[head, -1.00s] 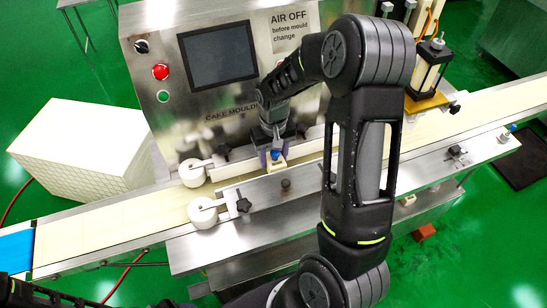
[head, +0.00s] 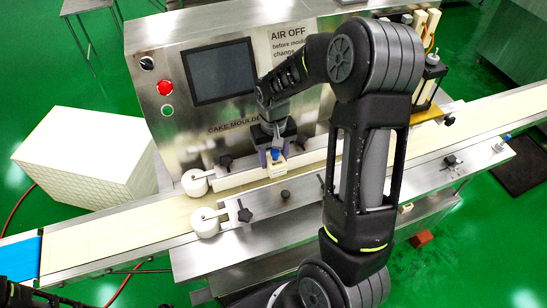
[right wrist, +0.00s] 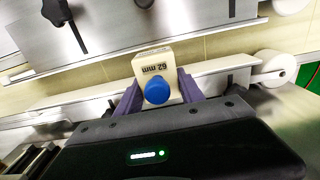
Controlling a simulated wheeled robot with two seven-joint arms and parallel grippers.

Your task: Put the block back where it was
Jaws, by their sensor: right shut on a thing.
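The block (head: 277,168) is cream with a round blue knob and sits between my right gripper's fingers over the belt, between the two guide rails. In the right wrist view the block (right wrist: 152,62) shows dark printed lettering above its knob. My right gripper (head: 275,158) reaches down in front of the machine's panel; its purple fingers (right wrist: 158,88) are shut on the block's sides. I cannot tell whether the block touches the belt. My left gripper is not in view; only a dark part of me shows at the bottom left corner.
The steel machine (head: 200,130) with its screen (head: 218,70) stands close behind the gripper. White rollers (head: 205,222) and guide rails with dark knobs (head: 244,215) flank the belt (head: 120,228). A stack of white trays (head: 85,155) stands left. Cream blocks (head: 432,22) stand at back right.

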